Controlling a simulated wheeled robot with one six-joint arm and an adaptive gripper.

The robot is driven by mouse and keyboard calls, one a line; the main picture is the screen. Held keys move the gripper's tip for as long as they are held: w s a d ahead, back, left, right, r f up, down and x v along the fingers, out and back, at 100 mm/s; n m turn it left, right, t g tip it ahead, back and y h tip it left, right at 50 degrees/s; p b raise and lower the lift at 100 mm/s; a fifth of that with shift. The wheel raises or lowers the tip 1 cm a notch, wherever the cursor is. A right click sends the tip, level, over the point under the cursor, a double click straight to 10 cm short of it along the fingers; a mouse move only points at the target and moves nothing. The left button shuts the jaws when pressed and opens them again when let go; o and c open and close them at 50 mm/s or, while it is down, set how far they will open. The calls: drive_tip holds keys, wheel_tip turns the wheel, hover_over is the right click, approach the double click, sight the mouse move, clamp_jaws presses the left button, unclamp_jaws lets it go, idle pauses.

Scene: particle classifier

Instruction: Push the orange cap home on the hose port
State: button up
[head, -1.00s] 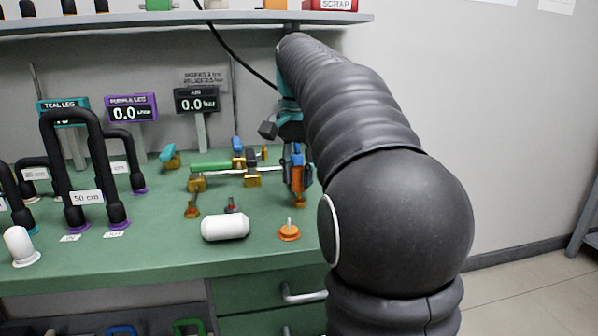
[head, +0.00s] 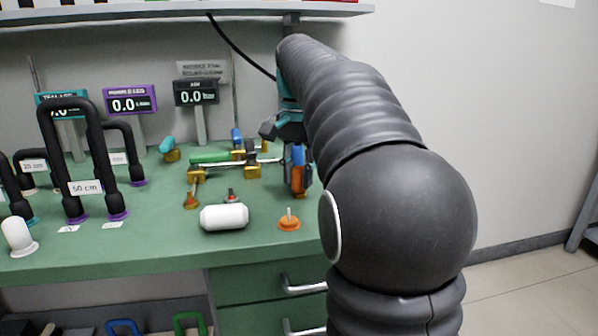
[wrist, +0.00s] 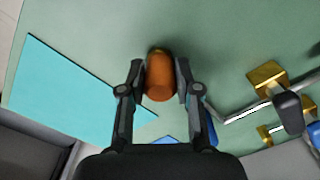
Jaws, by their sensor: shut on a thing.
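The orange cap (wrist: 160,76) is between the two fingers of my gripper (wrist: 158,82) in the wrist view, and the fingers are shut on it. In the head view the orange cap (head: 299,178) shows upright between the fingers of my gripper (head: 298,180), low over the bench near its right side. A small brass-coloured part shows just under the cap. The hose port is mostly hidden by the cap, so I cannot tell how deep the cap sits on it.
Brass fittings and a green-handled pipe (head: 215,158) stand left of my gripper. A white cylinder (head: 224,217) and an orange disc with a pin (head: 289,222) lie in front. Black hose loops (head: 95,140) stand at the left. A shelf (head: 180,14) hangs above.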

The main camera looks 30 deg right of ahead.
sight(298, 168)
drive_tip(key=shift+f, duration=0.25)
drive_tip(key=o, duration=1.1)
drive_tip(key=shift+o, duration=0.2)
drive_tip(key=shift+r, duration=0.1)
drive_tip(key=shift+r, duration=3.7)
